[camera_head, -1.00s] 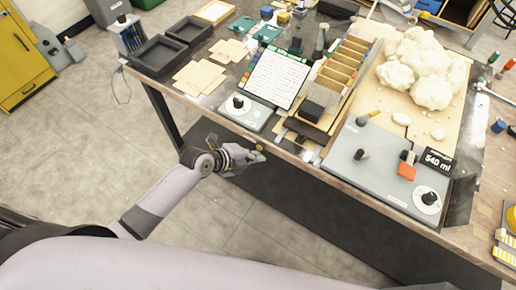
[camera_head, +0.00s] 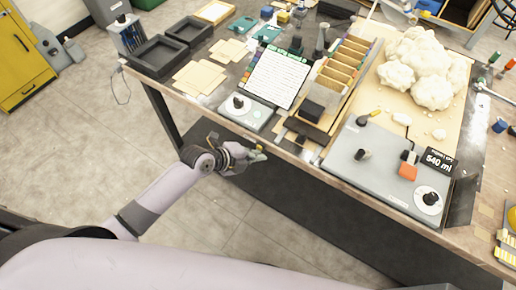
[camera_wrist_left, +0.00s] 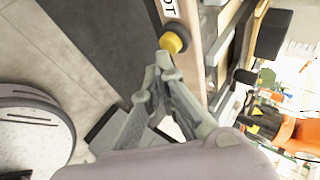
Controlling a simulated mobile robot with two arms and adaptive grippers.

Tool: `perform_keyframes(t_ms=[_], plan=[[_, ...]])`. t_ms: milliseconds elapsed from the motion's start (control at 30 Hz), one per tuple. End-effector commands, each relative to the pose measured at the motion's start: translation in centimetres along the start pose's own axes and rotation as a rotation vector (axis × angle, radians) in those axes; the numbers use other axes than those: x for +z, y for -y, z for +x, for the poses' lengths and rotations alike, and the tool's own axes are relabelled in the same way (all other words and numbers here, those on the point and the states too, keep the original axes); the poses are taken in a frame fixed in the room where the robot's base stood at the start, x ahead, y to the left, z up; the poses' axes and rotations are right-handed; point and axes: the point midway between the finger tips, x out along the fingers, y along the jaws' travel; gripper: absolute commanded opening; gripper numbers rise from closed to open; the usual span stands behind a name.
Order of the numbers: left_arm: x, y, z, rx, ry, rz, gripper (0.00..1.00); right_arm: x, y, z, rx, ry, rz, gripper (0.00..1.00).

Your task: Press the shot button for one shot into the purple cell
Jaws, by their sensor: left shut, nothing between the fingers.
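My left gripper (camera_head: 257,156) is at the front edge of the table, below the knob panel. In the left wrist view its fingers (camera_wrist_left: 165,65) are shut and empty. Their tips are just below a yellow button (camera_wrist_left: 172,42) with a dark collar on the table's front face. Whether the tips touch it I cannot tell. A white label ending in "OT" (camera_wrist_left: 169,8) is beside the button. In the head view a row of tan-divided cells (camera_head: 345,68) stands on the table, with small coloured tags along it. I cannot make out which cell is purple. My right gripper is not in view.
A grey panel (camera_head: 375,172) with knobs, an orange-red part and a "540 ml" display (camera_head: 438,160) lies right of the cells. A black block (camera_head: 312,110) is at the cells' near end. Cream foam lumps (camera_head: 430,70) lie behind. The floor before the table is clear.

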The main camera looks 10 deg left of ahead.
Motion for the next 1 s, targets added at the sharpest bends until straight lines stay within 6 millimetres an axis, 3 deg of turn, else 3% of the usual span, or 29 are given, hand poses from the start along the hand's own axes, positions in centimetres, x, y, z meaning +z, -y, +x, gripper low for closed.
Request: perform_keyframes(t_ms=[1000], plan=[[0.21, 0.5, 0.55, 0.001, 0.0, 0.0, 0.0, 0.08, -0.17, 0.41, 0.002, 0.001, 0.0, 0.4]])
